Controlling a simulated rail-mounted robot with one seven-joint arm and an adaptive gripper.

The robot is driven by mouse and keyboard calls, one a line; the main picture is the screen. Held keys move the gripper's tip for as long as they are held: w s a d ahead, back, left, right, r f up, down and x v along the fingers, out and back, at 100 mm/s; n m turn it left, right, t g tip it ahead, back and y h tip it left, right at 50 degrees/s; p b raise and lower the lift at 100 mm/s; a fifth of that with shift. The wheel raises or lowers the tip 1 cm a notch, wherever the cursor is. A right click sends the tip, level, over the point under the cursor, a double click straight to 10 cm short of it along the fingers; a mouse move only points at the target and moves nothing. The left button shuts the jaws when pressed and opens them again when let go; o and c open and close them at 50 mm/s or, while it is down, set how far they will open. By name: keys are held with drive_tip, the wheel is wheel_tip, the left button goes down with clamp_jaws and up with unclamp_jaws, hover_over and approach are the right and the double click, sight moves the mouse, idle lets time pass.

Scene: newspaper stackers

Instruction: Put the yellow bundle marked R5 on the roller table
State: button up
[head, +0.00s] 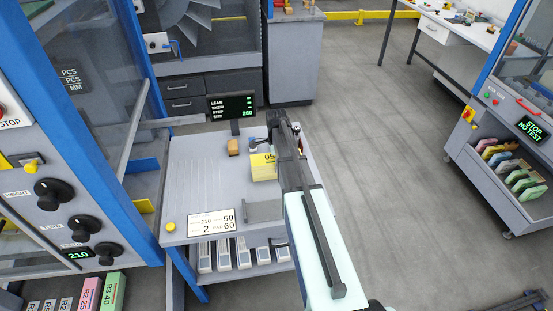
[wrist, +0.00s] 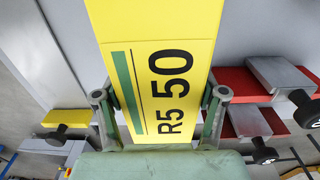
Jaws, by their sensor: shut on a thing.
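The yellow bundle (wrist: 150,35) fills the middle of the wrist view, with "R5 50" and a green stripe on its label. My gripper (wrist: 160,105) is shut on it, one finger along each side. In the head view a yellow bundle (head: 263,171) shows at the end of my arm, partly hidden by my gripper (head: 276,140). It is over the right part of a grey table (head: 195,180) with a faintly striped top. I cannot tell whether the bundle touches that table, nor surely whether the striped top is the roller table.
A small screen (head: 232,107) and an orange-brown block (head: 234,146) stand at the table's back. A sign (head: 211,222) and yellow button (head: 170,227) are at its front. A blue-framed machine (head: 125,130) borders it on the left. Open floor (head: 375,150) lies to the right.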

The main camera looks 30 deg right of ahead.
drive_tip(key=o, duration=1.8)
drive_tip(key=shift+r, duration=0.15)
wheel_tip(320, 180, up, 12)
drive_tip(key=b, duration=0.3)
drive_tip(key=shift+b, duration=0.3)
